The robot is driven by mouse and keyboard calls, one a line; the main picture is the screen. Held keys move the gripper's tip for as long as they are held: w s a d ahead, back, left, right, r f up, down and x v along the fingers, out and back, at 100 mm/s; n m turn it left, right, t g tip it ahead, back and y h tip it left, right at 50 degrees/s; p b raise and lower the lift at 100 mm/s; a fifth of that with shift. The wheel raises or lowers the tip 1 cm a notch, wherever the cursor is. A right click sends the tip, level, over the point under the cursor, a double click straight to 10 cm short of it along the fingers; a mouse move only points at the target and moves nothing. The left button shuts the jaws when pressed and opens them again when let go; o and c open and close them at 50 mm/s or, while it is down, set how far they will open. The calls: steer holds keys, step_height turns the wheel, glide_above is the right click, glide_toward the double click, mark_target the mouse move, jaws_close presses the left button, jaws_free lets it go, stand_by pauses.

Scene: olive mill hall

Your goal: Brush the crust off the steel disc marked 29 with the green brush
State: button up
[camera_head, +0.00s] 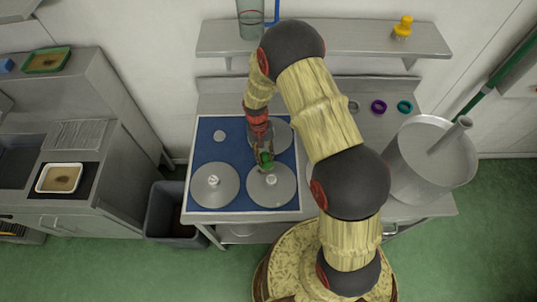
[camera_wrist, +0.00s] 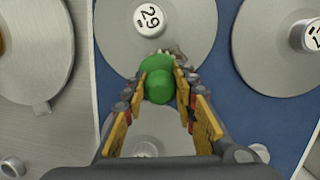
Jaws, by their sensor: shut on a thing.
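The steel disc marked 29 (camera_wrist: 190,22) lies on a blue mat, with its number on a white knob (camera_wrist: 150,18). In the head view I take it to be the front right disc (camera_head: 283,190). A brownish crust patch (camera_wrist: 178,54) shows at the disc's rim, partly hidden by the brush. My gripper (camera_wrist: 166,92) is shut on the green brush (camera_wrist: 157,84), over the disc's rear edge. The brush also shows in the head view (camera_head: 265,159).
Another disc (camera_head: 213,187) lies left on the blue mat (camera_head: 205,147), and one lies behind. A large steel vessel (camera_head: 415,165) stands right of my arm. A shelf (camera_head: 350,38) runs along the wall. A grey bin (camera_head: 168,208) stands left of the table.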

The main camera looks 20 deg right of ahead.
steer(key=shift+s+a+f, duration=0.1)
steer(key=shift+s+a, duration=0.05)
steer(key=shift+a, duration=0.7)
steer(key=shift+s+a+r, duration=0.1)
steer(key=shift+s+a, duration=0.1)
steer(key=shift+a, duration=0.7)
steer(key=shift+s+a+f, duration=0.1)
steer(key=shift+s+a, duration=0.05)
steer(key=shift+a, duration=0.7)
steer(key=shift+a+b, duration=0.15)
steer(key=shift+b, duration=0.15)
steer(key=shift+w+d+f, duration=0.1)
steer(key=shift+w+d, duration=0.05)
steer(key=shift+d, duration=0.95)
steer(key=shift+w+d+f, duration=0.1)
steer(key=shift+d, duration=0.95)
steer(key=shift+w+d+r+b, duration=0.1)
steer(key=shift+w+d+b, duration=0.1)
steer(key=shift+d, duration=0.7)
steer(key=shift+w+d+r+b, duration=0.1)
steer(key=shift+w+d+b, duration=0.1)
steer(key=shift+d, duration=0.65)
steer(key=shift+r, duration=0.15)
steer(key=shift+p+v, duration=1.5)
steer(key=shift+v, duration=1.45)
steer(key=shift+w+a+r, duration=0.1)
